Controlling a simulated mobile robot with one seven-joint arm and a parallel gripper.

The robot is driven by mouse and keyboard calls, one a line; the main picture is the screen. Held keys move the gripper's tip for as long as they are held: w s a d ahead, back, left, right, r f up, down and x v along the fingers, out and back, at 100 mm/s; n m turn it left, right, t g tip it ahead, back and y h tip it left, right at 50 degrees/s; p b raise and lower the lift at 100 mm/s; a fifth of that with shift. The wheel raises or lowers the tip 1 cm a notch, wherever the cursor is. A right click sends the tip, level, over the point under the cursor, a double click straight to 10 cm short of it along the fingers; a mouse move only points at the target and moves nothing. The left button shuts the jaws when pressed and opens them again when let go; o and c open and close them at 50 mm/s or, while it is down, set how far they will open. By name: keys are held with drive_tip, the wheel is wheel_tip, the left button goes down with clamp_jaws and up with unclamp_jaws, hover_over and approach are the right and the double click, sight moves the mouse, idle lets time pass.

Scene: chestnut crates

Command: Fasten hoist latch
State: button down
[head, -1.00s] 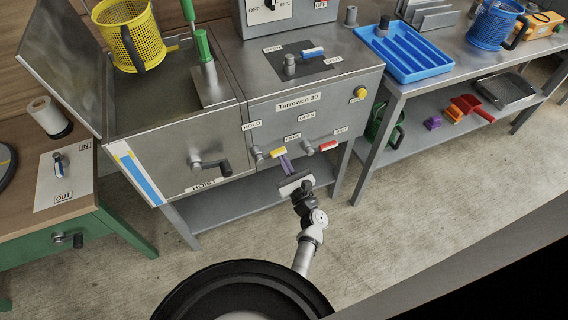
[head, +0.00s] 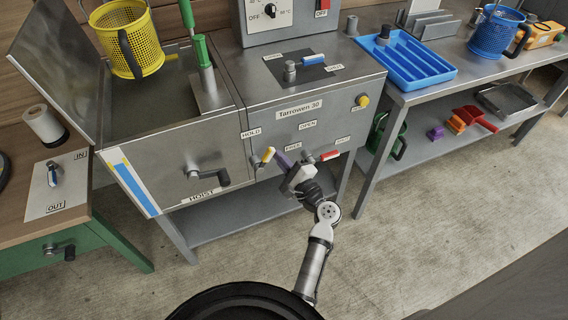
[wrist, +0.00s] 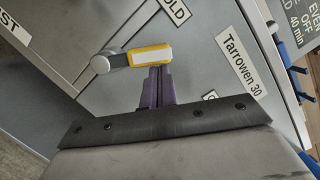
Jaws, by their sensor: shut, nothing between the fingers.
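The yellow-handled latch (head: 267,155) is on the steel front panel, between the HOLD label (head: 251,132) and the FREE label (head: 291,142). In the head view its handle slants up and right from its grey pivot. My gripper (head: 283,158) has purple fingers, shut and empty, just right of the handle. In the wrist view the yellow handle (wrist: 150,56) lies across the closed fingertips (wrist: 156,75), which seem to touch its side. Its grey pivot is left of them. The FREE label is hidden in the wrist view.
A red-handled lever (head: 329,155) sits close to the right of my gripper, by the OPEN and SHUT labels. A yellow button (head: 362,101) is higher right. Open floor lies in front.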

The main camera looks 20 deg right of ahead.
sight(271, 156)
drive_tip(key=a+n, duration=0.1)
drive_tip(key=r+n+g, duration=0.1)
drive_tip(key=n, duration=0.1)
drive_tip(key=shift+a+r+n+y+b, duration=0.3)
drive_tip(key=shift+a, duration=0.05)
drive_tip(key=shift+a+r+n+g, duration=0.35)
drive_tip(key=shift+a+n, duration=0.4)
drive_tip(key=shift+n, duration=0.55)
drive_tip(key=shift+r, duration=0.1)
drive_tip(key=shift+d, duration=0.1)
